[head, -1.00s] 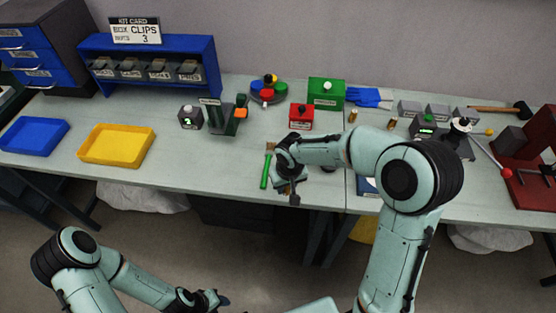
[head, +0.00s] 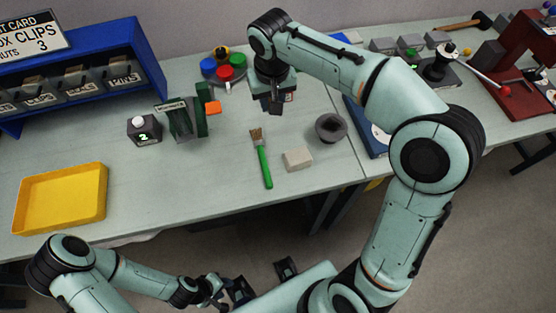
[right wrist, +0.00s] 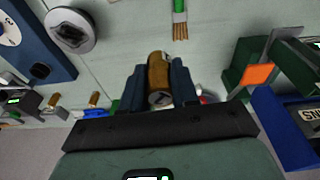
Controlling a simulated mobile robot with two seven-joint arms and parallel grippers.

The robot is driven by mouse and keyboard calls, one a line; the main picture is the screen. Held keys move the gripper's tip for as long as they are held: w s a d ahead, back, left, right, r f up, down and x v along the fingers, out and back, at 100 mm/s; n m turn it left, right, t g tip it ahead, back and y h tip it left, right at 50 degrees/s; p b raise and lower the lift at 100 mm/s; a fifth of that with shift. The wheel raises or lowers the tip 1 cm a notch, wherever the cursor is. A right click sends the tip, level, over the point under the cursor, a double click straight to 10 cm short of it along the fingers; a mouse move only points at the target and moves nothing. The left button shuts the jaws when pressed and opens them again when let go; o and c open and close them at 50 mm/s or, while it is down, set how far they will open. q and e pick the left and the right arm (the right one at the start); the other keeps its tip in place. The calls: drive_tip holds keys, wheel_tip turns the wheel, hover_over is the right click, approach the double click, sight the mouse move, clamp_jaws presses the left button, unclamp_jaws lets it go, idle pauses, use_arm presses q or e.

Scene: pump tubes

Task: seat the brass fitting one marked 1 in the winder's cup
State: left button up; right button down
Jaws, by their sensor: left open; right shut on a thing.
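My right gripper (head: 272,103) is over the bench, short of the coloured discs. In the right wrist view it is shut on a brass fitting (right wrist: 159,72), held between dark fingers (right wrist: 159,85). Its mark cannot be read. My left gripper (head: 215,292) is open and empty, low in front of the bench. I cannot tell for certain which device is the winder. A dark device with a black-and-white knob (head: 440,64) stands at the back right. A dark green stand with an orange tab (head: 188,122) is left of my right gripper. No cup is clearly identifiable.
A yellow tray (head: 62,198) and blue rack (head: 80,80) are left. Two other brass pieces, including one (right wrist: 54,100), show in the right wrist view.

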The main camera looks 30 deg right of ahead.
drive_tip(key=shift+s+d+r, duration=0.1)
drive_tip(key=shift+s+r, duration=0.1)
drive_tip(key=shift+r, duration=0.3)
drive_tip(key=shift+s+d+r, duration=0.1)
drive_tip(key=shift+s+r, duration=0.05)
drive_tip(key=shift+r, duration=0.3)
drive_tip(key=shift+d+r+b, duration=0.1)
drive_tip(key=shift+r+b, duration=0.1)
drive_tip(key=shift+b, duration=0.25)
drive_tip(key=b, duration=0.2)
hover_over(276, 145)
drive_tip(key=shift+m, duration=0.3)
drive_tip(key=f, duration=1.4)
drive_tip(key=shift+s+f, duration=0.15)
drive_tip(key=shift+s, duration=0.2)
use_arm(q)
drive_tip(key=shift+s+f+b, duration=0.15)
drive_tip(key=shift+s+f, duration=0.1)
drive_tip(key=shift+f, duration=0.6)
drive_tip(key=shift+s+f+b, duration=0.15)
drive_tip(key=shift+s+f, duration=0.05)
drive_tip(key=shift+f, duration=0.6)
drive_tip(key=shift+s+f+b, duration=0.15)
drive_tip(key=shift+s+f, duration=0.1)
drive_tip(key=shift+f, duration=0.6)
use_arm(e)
drive_tip(key=shift+f, duration=2.35)
